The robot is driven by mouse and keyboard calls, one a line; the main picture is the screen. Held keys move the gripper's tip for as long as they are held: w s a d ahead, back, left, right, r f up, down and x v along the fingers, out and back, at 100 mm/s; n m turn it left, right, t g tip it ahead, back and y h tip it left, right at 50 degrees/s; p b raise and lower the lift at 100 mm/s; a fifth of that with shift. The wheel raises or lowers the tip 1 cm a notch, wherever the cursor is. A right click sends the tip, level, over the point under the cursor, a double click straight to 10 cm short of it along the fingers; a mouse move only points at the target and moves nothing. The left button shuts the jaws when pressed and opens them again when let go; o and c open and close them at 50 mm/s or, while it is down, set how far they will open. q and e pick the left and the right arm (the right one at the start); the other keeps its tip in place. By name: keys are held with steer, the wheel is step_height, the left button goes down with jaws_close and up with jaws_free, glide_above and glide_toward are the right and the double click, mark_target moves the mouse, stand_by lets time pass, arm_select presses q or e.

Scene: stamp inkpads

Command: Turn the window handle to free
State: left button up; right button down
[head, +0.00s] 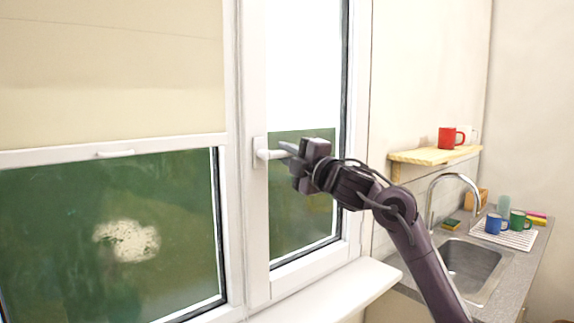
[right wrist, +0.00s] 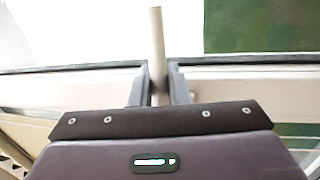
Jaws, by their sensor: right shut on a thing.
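The white window handle (head: 268,154) is on the frame of the narrow right window (head: 303,200), which looks shut. The handle lies roughly level, its grip pointing right toward my right gripper (head: 291,154). The handle also shows in the right wrist view (right wrist: 156,45) as a pale bar between the two dark fingers. My right gripper (right wrist: 159,88) is shut on the handle; its fingers hide part of the grip. My left gripper is in neither view.
A white sill (head: 335,292) runs below the window. A roller blind (head: 110,70) covers the upper left pane. To the right are a wooden shelf (head: 430,156) with a red mug (head: 447,138), a sink (head: 475,265) and mugs on a rack. The area left of my right arm is clear.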

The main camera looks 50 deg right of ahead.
steer(key=shift+r+n, duration=0.2)
steer(key=shift+n, duration=0.3)
steer(key=c, duration=1.5)
jaws_free()
steer(key=b+v, duration=0.3)
steer(key=v, duration=0.3)
steer(key=shift+s+f, duration=0.15)
steer(key=shift+f, duration=0.05)
steer(key=shift+s+a+b, duration=0.1)
steer(key=shift+s+b, duration=0.3)
steer(key=shift+s, duration=0.3)
